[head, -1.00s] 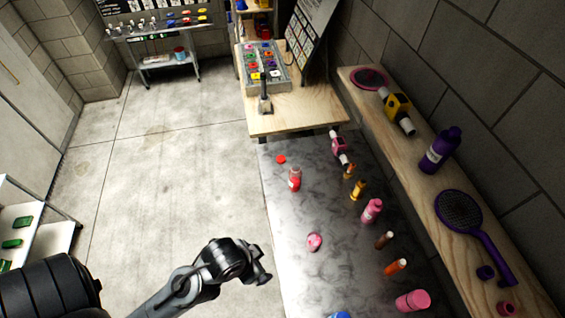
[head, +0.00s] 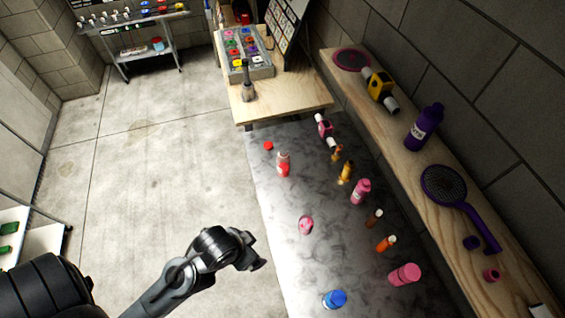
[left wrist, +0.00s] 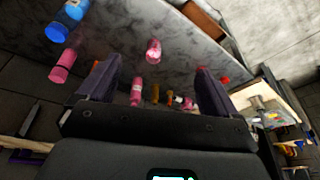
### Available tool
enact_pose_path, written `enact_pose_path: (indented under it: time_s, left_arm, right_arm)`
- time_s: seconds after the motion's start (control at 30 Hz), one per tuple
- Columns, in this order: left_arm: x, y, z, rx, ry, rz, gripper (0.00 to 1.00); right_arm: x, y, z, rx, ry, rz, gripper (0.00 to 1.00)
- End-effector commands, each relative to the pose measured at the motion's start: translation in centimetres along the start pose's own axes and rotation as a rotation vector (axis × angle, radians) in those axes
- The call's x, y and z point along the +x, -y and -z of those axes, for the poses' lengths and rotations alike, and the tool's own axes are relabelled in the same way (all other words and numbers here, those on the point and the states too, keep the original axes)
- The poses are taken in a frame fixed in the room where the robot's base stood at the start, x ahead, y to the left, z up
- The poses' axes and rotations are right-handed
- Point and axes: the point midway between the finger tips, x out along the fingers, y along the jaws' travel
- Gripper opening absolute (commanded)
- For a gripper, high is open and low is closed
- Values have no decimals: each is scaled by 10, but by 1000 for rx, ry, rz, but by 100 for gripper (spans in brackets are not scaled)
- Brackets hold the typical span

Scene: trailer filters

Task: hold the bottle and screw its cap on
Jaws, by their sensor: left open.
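A red-and-white bottle (head: 283,163) stands on the grey marbled table. A small red cap (head: 268,146) lies apart from it, just behind and to its left; the frames do not show which bottle and cap are meant. My right gripper is not in view.
A pink item (head: 306,225) and a blue one (head: 335,299) are on the table near my left gripper. Several small bottles, including a pink one (head: 360,191), line the table's right side.

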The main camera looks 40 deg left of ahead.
Motion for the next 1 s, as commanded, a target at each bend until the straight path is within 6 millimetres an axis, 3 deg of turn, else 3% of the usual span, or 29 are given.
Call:
enact_pose_path:
  time_s: [0.3,0.43,0.77,0.93,1.0]
  left_arm:
    - [0,0,0,0,0,0,93]
    - [0,0,0,0,0,0,80]
    - [0,0,0,-16,1,0,80]
    - [0,-1,0,-114,-1,0,80]
    - [9,-3,-5,-170,20,2,80]
  right_arm:
    - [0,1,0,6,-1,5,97]
    - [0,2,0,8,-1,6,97]
    - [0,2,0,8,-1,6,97]
    - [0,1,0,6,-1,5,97]
    - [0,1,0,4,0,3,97]
